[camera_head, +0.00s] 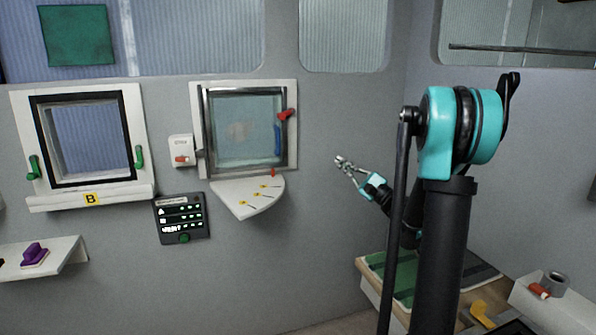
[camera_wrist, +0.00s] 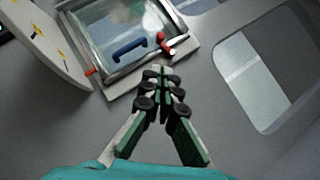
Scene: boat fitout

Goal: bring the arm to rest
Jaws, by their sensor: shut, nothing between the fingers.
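My gripper (camera_head: 342,162) is at the end of my bent arm, right of the middle in the head view. It is held in the air in front of the grey wall, to the right of a framed glass hatch. In the wrist view my gripper (camera_wrist: 159,76) has its fingertips together, with nothing between them. The fingers point toward the lower edge of the hatch frame, and a gap to it cannot be judged. The upper arm and column hide part of the bench in the head view.
The glass hatch (camera_head: 205,130) has a red handle (camera_head: 287,115) and a blue handle (camera_head: 278,140). A quarter-round shelf (camera_head: 245,204) juts out below it. A window marked B (camera_head: 127,178), a dark panel (camera_head: 182,232) and a bench with a green mat (camera_head: 405,275) are around. A white tray (camera_head: 560,315) stands lower right.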

